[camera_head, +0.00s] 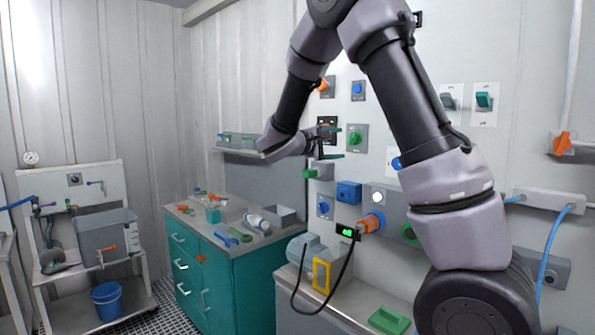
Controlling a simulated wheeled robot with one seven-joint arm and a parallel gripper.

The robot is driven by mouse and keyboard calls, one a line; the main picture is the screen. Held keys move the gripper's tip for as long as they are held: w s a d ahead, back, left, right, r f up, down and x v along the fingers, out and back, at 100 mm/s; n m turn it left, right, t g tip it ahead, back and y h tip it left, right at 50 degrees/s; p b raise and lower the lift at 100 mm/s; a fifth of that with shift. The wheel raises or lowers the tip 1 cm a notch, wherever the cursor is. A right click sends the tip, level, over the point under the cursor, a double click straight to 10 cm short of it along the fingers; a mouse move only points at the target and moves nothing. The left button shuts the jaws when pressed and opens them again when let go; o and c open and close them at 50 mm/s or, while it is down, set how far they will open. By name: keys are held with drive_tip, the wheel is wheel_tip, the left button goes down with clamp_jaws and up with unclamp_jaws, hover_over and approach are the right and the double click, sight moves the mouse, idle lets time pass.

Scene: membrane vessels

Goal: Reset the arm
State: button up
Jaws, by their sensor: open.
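My arm rises from the lower right, bends at the top of the view and comes down to the wrist left of centre. My gripper (332,143) is in front of the wall panel, pointing right. Its two green-tipped fingers are apart, one above the other, with nothing seen between them. A grey switch plate with a green knob (355,138) shows just right of the fingertips. I cannot tell whether the fingers touch it.
Wall controls, including a blue button (358,88) and an orange-ringed connector (372,222), surround the gripper. A teal cabinet (225,275) holding tools stands lower left. A narrow shelf (237,151) is behind the wrist. A blue bucket (107,300) sits on the left trolley.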

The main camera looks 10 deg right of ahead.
drive_tip(key=s+d+f+m+g+y, duration=0.2)
drive_tip(key=s+d+m+g+y, duration=0.15)
drive_tip(key=s, duration=0.55)
drive_tip(key=s+d+f+m+g+y, duration=0.2)
drive_tip(key=s+d+m+g+y, duration=0.15)
drive_tip(key=s, duration=0.65)
drive_tip(key=s+a+r+m+t+y, duration=0.4)
drive_tip(key=s+a+m+t+y, duration=0.1)
drive_tip(key=s+a+y, duration=0.4)
drive_tip(key=s+a+m, duration=0.1)
drive_tip(key=s+a, duration=0.1)
drive_tip(key=s, duration=0.1)
drive_tip(key=shift+y, duration=0.4)
drive_tip(key=shift+r, duration=0.1)
